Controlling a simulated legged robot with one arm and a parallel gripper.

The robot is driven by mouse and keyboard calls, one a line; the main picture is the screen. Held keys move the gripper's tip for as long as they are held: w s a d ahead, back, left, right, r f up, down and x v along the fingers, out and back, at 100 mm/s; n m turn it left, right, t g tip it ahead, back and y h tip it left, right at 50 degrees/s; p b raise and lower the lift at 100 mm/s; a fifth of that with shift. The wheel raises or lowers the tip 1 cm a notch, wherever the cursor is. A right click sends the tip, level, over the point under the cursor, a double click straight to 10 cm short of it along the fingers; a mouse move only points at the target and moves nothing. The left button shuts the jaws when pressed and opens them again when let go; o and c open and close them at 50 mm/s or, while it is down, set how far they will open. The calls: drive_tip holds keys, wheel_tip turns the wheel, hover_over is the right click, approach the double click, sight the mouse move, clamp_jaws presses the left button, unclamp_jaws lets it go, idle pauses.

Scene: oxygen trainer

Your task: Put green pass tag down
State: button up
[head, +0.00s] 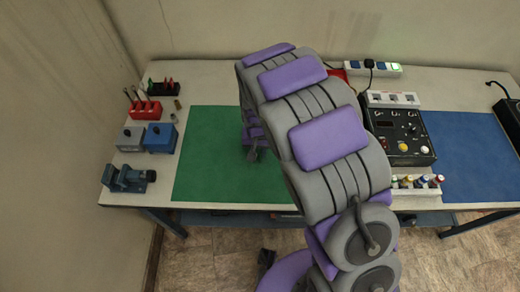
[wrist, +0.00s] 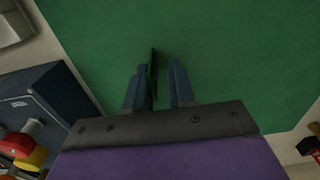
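A thin dark green piece, seen nearly edge-on, shows in the wrist view (wrist: 153,70); it looks like the green pass tag. It lies along the inner side of the left finger of my gripper (wrist: 160,78). A gap with green mat showing separates it from the right finger, so the fingers stand apart. I cannot tell whether the tag touches the left finger or the mat. In the head view my gripper (head: 252,155) is low over the right part of the green mat (head: 215,170), partly hidden by my arm, and the tag cannot be made out.
Left of the mat are a blue box (head: 161,138), a grey box (head: 130,138), a blue vise (head: 128,178) and a red rack (head: 146,109). Right of my arm are a black control panel (head: 402,137) and a blue mat (head: 465,150). The green mat's left part is clear.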

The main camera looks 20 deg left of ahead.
drive_tip(key=shift+o, duration=0.6)
drive_tip(key=shift+a, duration=0.35)
drive_tip(key=shift+d+r, duration=0.15)
drive_tip(key=shift+d, duration=0.2)
drive_tip(key=shift+d+r, duration=0.15)
drive_tip(key=shift+r, duration=0.2)
wheel_tip(320, 180, up, 11)
drive_tip(key=p, duration=0.2)
drive_tip(key=s+d+r+m, duration=0.1)
drive_tip(key=s+d+r, duration=0.2)
drive_tip(key=d+r, duration=0.55)
drive_tip(key=s+d+r+g, duration=0.1)
drive_tip(key=s+d+r, duration=0.1)
drive_tip(key=s+d, duration=0.7)
drive_tip(key=s+d+r+m, duration=0.1)
drive_tip(key=s+d+r, duration=0.2)
drive_tip(key=s+d, duration=0.5)
drive_tip(key=s, duration=0.6)
drive_tip(key=shift+s+d+r+m+g, duration=0.2)
drive_tip(key=shift+d+r+m+g, duration=0.1)
drive_tip(key=shift+d+g, duration=0.1)
